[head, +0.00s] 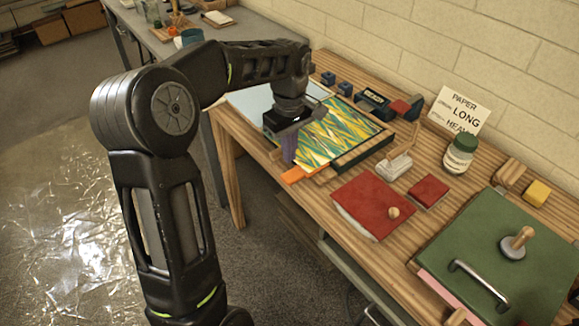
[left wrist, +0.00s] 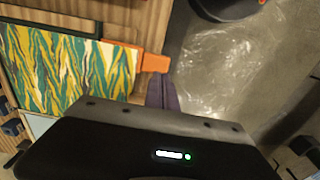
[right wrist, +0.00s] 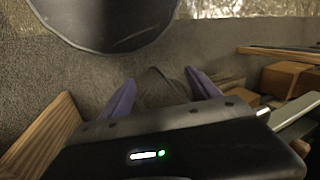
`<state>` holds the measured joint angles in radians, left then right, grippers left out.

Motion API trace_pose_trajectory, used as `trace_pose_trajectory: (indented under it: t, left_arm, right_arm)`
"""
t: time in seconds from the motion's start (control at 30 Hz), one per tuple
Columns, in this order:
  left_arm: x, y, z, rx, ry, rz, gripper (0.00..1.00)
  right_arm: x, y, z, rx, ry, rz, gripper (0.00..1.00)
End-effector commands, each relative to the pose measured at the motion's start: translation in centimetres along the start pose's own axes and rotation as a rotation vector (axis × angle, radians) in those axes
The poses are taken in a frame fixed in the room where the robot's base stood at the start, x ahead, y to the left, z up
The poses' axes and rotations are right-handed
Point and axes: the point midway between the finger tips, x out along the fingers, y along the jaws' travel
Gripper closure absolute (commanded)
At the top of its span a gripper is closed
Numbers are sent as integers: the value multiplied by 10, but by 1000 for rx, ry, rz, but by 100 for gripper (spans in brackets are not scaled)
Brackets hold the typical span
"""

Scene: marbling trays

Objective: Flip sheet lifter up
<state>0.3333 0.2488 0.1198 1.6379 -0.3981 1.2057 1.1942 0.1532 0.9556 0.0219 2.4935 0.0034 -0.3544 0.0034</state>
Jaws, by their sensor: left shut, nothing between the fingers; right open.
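A tray holding a yellow, green and white marbled sheet (head: 340,132) lies on the wooden table. It also shows in the left wrist view (left wrist: 65,70). An orange tab (head: 294,175) sticks out at the tray's front corner; it looks like the sheet lifter's handle and lies low. The tab also shows in the left wrist view (left wrist: 155,63). My left gripper (head: 289,158) is shut and empty, its purple fingers pointing down just beside the tab; whether they touch it I cannot tell. My right gripper (right wrist: 160,88) is open and empty, above the floor, outside the head view.
A red board with a knob (head: 370,205) and a small red block (head: 428,190) lie right of the tray. The floor in front is clear.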

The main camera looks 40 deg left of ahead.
Motion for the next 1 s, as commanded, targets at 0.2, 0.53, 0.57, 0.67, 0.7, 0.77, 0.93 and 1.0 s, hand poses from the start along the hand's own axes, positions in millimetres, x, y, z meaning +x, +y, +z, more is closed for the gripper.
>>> trace_pose_trajectory:
  t: [0.2,0.53,0.57,0.67,0.7,0.77,0.93,1.0]
  left_arm:
    - [39,-1,0,0,-2,-2,100]
    - [61,0,0,-1,0,2,100]
    - [61,0,0,-1,0,2,100]
    - [61,0,0,-1,0,2,100]
    - [61,0,0,-1,0,2,100]
    - [61,0,0,-1,0,2,100]
    - [67,-2,0,0,1,34,100]
    - [71,-3,-1,-1,2,70,100]
  right_arm:
    - [-8,-2,1,2,-2,3,29]
    - [-11,-3,2,3,-4,5,29]
    - [-11,-3,2,3,-4,5,29]
    - [-11,-3,2,3,-4,5,29]
    - [-11,-3,2,3,-4,5,29]
    - [-11,-3,2,3,-4,5,29]
    - [1,1,1,1,-1,2,29]
    - [12,4,0,-1,1,-1,29]
